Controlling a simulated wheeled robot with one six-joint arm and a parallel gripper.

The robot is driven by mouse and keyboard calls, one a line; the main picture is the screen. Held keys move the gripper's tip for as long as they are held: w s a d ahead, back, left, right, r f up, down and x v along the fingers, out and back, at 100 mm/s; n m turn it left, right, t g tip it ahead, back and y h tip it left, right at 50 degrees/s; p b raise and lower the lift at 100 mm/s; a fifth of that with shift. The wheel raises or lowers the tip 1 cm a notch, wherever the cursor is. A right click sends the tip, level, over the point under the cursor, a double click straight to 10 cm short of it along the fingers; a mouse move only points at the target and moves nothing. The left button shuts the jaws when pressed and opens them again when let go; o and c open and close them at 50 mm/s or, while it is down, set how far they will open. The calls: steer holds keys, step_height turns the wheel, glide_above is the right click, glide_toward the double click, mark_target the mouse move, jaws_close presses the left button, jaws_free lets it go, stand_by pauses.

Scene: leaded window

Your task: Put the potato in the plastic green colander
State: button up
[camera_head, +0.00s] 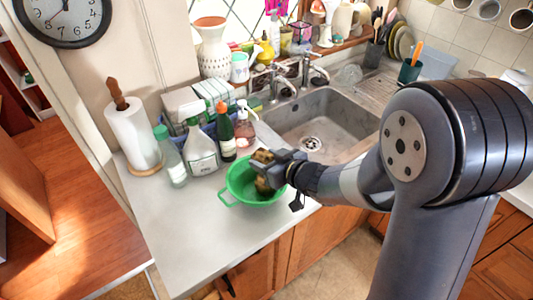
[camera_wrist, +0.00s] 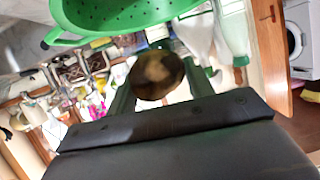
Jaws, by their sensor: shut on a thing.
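The green plastic colander (camera_head: 240,191) stands on the white counter, left of the sink. It also shows at the top of the wrist view (camera_wrist: 120,18). The brown potato (camera_head: 264,172) is held in my gripper (camera_head: 270,170), over the right part of the colander in the head view. The potato (camera_wrist: 157,75) sits between the fingers in the wrist view. My gripper is shut on it. The head view does not settle whether the potato touches the colander; part of the colander's inside is hidden behind the potato and gripper.
Bottles, including a white spray bottle (camera_head: 202,150) and a dark bottle (camera_head: 226,137), stand just behind the colander. A paper towel roll (camera_head: 133,135) is at the left. The metal sink (camera_head: 320,118) lies to the right. The counter's front part (camera_head: 190,235) is clear.

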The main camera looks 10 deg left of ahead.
steer(key=shift+f+b, duration=2.6)
steer(key=shift+f, duration=0.35)
steer(key=o, duration=1.1)
steer(key=shift+s+r, duration=0.1)
steer(key=v, duration=1)
steer(key=shift+s+d+r+p, duration=0.2)
steer(key=shift+d+p, duration=0.05)
steer(key=shift+p, duration=0.15)
